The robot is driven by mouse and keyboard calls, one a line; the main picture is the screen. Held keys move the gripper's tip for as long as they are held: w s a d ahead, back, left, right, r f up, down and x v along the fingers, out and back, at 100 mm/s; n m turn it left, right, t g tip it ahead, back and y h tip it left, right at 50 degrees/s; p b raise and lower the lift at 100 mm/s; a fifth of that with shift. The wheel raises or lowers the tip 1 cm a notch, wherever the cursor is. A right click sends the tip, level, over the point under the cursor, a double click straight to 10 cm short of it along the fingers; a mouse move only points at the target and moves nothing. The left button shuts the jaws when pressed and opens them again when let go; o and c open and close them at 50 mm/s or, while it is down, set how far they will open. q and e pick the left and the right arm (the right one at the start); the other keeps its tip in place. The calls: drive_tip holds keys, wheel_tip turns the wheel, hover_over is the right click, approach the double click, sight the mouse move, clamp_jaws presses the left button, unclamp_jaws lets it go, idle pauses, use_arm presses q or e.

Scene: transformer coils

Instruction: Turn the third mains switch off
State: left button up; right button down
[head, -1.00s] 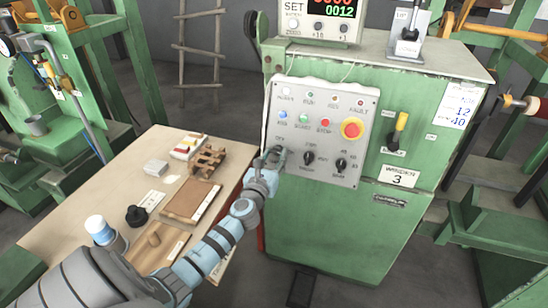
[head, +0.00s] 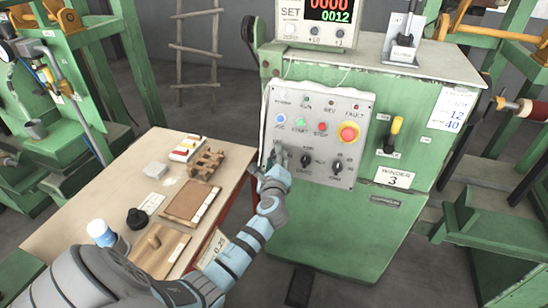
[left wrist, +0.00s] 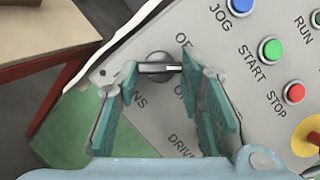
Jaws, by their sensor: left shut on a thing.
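The control panel (head: 338,112) of the green cabinet marked WINDER 3 (head: 393,177) carries several lamps, buttons and rotary knobs. My left gripper (head: 274,160) is at the panel's lower left corner and hides the knob there in the head view. In the left wrist view this black MAINS knob (left wrist: 158,69) sits between the fingertips of my left gripper (left wrist: 158,75). Its pale pointer mark lies crosswise, towards the right finger. The gripper is shut on the knob. The label is partly covered; letters of "OFF" and "ON" show at right. My right gripper is not in view.
A red emergency button (head: 348,133) and a yellow-handled lever (head: 394,134) are farther right. A worktable (head: 142,180) with a tray and small parts stands at left.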

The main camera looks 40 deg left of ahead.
use_arm(q)
drive_tip(key=shift+w+d+r+n+g+p, duration=0.1)
drive_tip(key=shift+n+g+p, duration=0.55)
drive_tip(key=shift+n, duration=0.7)
drive_tip(key=shift+a+r+n+g+p, duration=0.1)
drive_tip(key=shift+n+g+p, duration=0.3)
drive_tip(key=shift+n+p, duration=0.65)
drive_tip(key=shift+w+d+r+n+g+p, duration=0.1)
drive_tip(key=shift+n+g+p, duration=0.45)
drive_tip(key=shift+n, duration=1.05)
drive_tip(key=o, duration=1.2)
drive_tip(key=shift+c, duration=0.2)
drive_tip(key=shift+s, duration=0.1)
drive_tip(key=v, duration=1.2)
drive_tip(key=shift+r, duration=0.15)
